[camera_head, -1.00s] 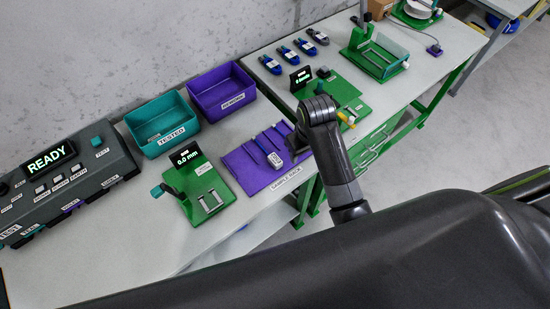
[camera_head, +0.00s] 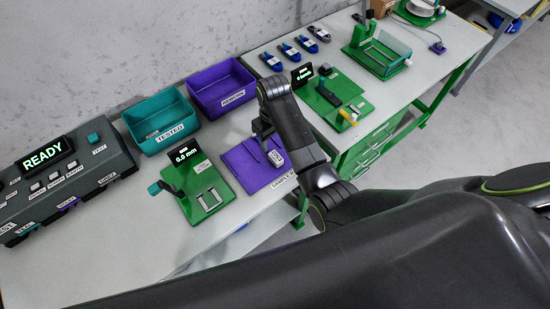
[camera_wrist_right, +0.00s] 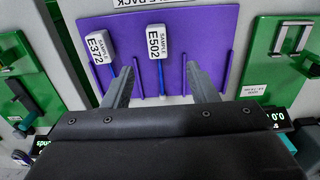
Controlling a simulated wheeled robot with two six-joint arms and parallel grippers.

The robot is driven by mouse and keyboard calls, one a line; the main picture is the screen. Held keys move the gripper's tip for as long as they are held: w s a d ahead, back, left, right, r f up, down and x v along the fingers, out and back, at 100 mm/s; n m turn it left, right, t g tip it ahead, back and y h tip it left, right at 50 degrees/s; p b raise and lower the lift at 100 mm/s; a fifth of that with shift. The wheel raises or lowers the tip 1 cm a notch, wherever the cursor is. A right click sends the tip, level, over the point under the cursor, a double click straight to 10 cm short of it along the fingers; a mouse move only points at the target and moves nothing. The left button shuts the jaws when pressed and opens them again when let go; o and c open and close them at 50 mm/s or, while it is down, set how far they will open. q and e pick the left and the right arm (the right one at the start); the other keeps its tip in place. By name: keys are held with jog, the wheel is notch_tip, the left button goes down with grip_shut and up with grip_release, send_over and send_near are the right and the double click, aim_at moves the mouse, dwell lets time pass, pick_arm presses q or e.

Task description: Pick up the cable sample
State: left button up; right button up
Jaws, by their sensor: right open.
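The purple sample rack (camera_head: 243,172) lies on the table. In the right wrist view, the rack (camera_wrist_right: 216,45) bears two blue cable samples with white tags. The one tagged E502 (camera_wrist_right: 157,42) is near the middle, and the one tagged E372 (camera_wrist_right: 100,47) is at the left. A white tag (camera_head: 276,158) also shows in the head view, beside my arm. My right gripper (camera_head: 262,128) is over the rack. In its wrist view, my right gripper (camera_wrist_right: 160,86) is open, with the E502 cable running between its fingers. My left gripper is out of view.
A green gauge fixture (camera_head: 205,190) stands left of the rack. A teal TESTED bin (camera_head: 160,122) and a purple bin (camera_head: 222,88) stand behind. A green fixture (camera_head: 330,95) is to the right. A test console (camera_head: 70,180) is at far left.

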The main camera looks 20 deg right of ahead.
aim_at(275, 156)
notch_tip(275, 156, down, 4)
jog(key=shift+r, duration=0.1)
jog(key=shift+d+f+p, duration=0.15)
jog(key=shift+f+p, duration=0.15)
jog(key=shift+f, duration=0.7)
jog(key=shift+d+f+p, duration=0.1)
jog(key=shift+f+p, duration=0.2)
jog(key=shift+f, duration=1.3)
jog(key=c, duration=1.1)
jog(key=shift+r, duration=0.1)
